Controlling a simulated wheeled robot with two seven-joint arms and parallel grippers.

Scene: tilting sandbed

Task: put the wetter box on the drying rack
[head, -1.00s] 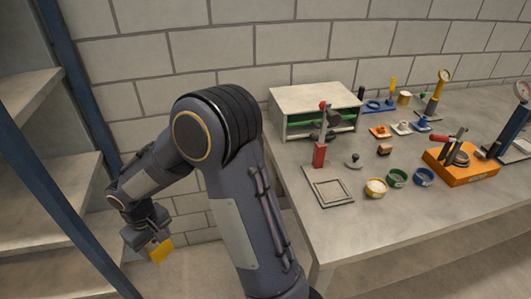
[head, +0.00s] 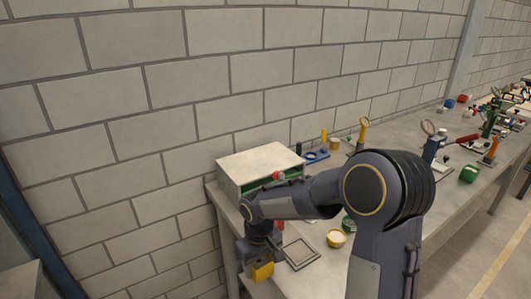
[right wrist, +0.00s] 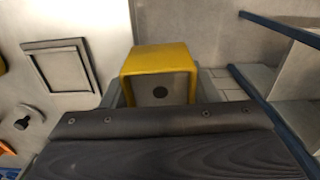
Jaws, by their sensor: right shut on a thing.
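My right gripper (head: 259,260) is shut on a small yellow box (head: 263,273) and holds it at the left end of the workbench, low near its edge. In the right wrist view the yellow box (right wrist: 160,57) has a grey face with a dark round spot, just beyond the gripper body. I cannot tell from the pictures how wet it is. I cannot make out a drying rack for certain. My left gripper is not in view.
The workbench (head: 412,135) runs along a block wall. A pale open-fronted cabinet (head: 258,163) stands at its left end, with a flat square frame (head: 300,253) in front. Several tools stand farther right.

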